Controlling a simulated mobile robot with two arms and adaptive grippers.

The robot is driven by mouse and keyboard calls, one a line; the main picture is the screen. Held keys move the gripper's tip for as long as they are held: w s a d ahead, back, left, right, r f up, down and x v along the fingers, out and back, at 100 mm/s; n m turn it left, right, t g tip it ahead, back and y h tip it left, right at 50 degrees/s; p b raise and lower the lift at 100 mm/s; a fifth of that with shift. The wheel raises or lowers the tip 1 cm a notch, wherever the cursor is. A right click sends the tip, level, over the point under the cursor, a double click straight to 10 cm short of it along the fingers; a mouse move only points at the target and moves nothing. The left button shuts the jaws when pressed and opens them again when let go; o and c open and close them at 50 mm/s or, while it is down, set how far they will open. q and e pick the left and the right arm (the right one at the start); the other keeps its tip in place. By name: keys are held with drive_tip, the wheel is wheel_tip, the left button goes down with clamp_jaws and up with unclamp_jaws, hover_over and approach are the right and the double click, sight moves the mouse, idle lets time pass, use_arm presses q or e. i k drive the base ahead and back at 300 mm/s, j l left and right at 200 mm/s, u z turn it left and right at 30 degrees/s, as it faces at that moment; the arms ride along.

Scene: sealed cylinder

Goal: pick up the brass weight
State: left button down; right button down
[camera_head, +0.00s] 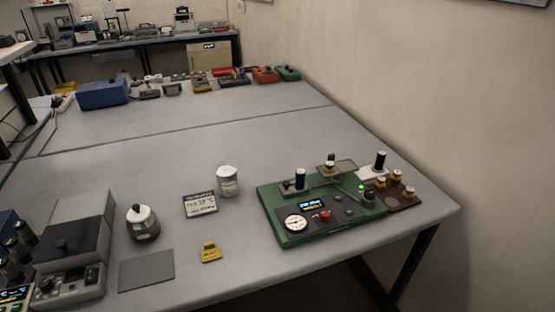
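Several small brass-coloured pieces with dark parts (396,177) stand on a brown board at the right end of the table. Another brass-coloured piece (330,166) stands on a plate at the back of the green device. I cannot tell at this size which of these is the brass weight. A yellow piece (210,253) with a raised top and dark marks lies near the front edge; it may be a tag. Neither of my grippers is in view.
The green device (276,226) with a dial and red button stands at the front right. A white-lidded pot (143,222), a tin (228,182), a sign card (200,204) and a grey pad (147,271) lie left of it. Grey equipment (76,235) fills the front left. The table's middle is clear.

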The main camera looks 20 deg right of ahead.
sight(408, 195)
drive_tip(key=z, duration=1.45)
drive_tip(key=i+l+z, duration=0.15)
drive_tip(key=i+l, duration=0.55)
drive_tip(key=i, duration=0.05)
